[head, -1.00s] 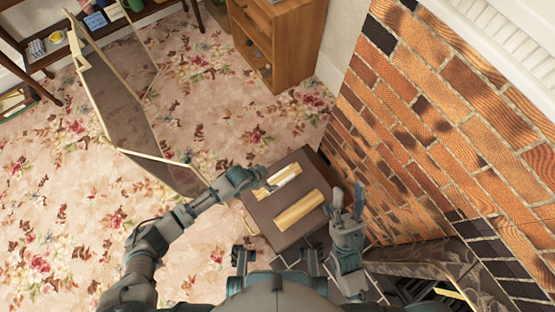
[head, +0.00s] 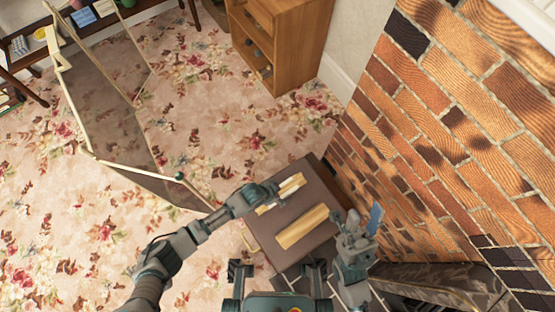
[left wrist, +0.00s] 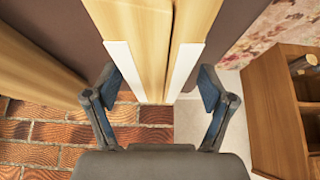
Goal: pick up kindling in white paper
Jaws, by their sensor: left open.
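The kindling (head: 291,187) is pale wood sticks lying on a dark brown flat-topped stand (head: 320,200). In the left wrist view the pale sticks (left wrist: 148,45) run up the middle, with white paper strips (left wrist: 184,68) at both sides. My left gripper (head: 274,192) is at the near left end of this kindling. In the left wrist view its open fingers (left wrist: 158,85) are on either side of the end of the sticks; contact cannot be told. My right gripper (head: 362,222) is beside the stand's right edge, and its opening is unclear.
A second pale wood piece (head: 302,227) lies nearer on the stand. The brick fireplace wall (head: 440,110) rises close on the right. A wooden cabinet (head: 285,40) stands behind, and a folding screen (head: 120,130) is on the left. Flowered carpet is open between them.

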